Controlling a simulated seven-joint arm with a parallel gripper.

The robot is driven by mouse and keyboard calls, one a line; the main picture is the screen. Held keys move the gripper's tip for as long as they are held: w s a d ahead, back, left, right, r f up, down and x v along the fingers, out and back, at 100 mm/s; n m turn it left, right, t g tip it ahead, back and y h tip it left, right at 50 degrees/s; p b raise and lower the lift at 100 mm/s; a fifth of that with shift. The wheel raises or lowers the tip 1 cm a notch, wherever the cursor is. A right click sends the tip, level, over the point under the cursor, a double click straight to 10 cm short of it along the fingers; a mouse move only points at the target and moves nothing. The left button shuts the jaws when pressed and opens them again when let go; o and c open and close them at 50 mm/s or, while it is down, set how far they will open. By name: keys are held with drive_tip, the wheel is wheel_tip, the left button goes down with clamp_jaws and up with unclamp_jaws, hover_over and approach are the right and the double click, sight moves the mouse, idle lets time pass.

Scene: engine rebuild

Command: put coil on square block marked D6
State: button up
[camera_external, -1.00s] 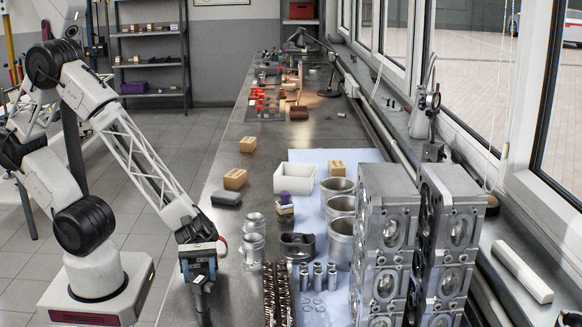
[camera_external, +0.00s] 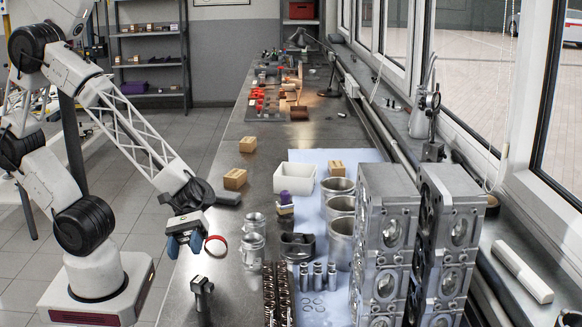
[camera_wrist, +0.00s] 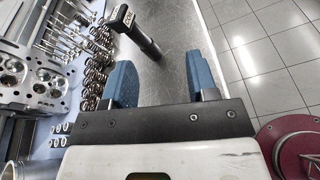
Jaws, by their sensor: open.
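The coil (camera_external: 202,288) is a dark part with a blocky head and a thick stem, at the near left edge of the bench. In the wrist view the coil (camera_wrist: 148,42) lies beyond the fingertips, its head toward the upper left. Small tan square blocks stand on the bench: one farther back (camera_external: 248,145), one nearer (camera_external: 235,180), one right of the white bin (camera_external: 336,169). Their markings are not readable.
A white bin (camera_external: 293,179), cylinder liners (camera_external: 340,235) and tall engine blocks (camera_external: 387,240) stand farther right. The bench has clear room near the tan blocks.

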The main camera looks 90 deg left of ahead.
drive_tip(key=s+a+r+m+y, duration=0.3)
drive_tip(key=a+r+m+y, duration=0.1)
drive_tip(key=a, duration=0.5)
drive_tip(key=s+a+r+m+t+y, duration=0.1)
drive_tip(key=s+a+r+m+y, duration=0.2)
drive_tip(key=a, duration=0.5)
drive_tip(key=s+a+r+m+t+y, duration=0.1)
drive_tip(key=s+a+r+m+y, duration=0.2)
drive_tip(key=a+m+y, duration=0.4)
drive_tip(key=a+r+y, duration=0.1)
drive_tip(key=a, duration=0.1)
drive_tip(key=shift+s+a+r+m, duration=0.25)
drive_tip(key=shift+a+r+m, duration=0.05)
drive_tip(key=shift+r, duration=0.1)
drive_tip(key=shift+o, duration=1.2)
drive_tip(key=shift+w+t, duration=0.1)
drive_tip(key=shift+t, duration=0.2)
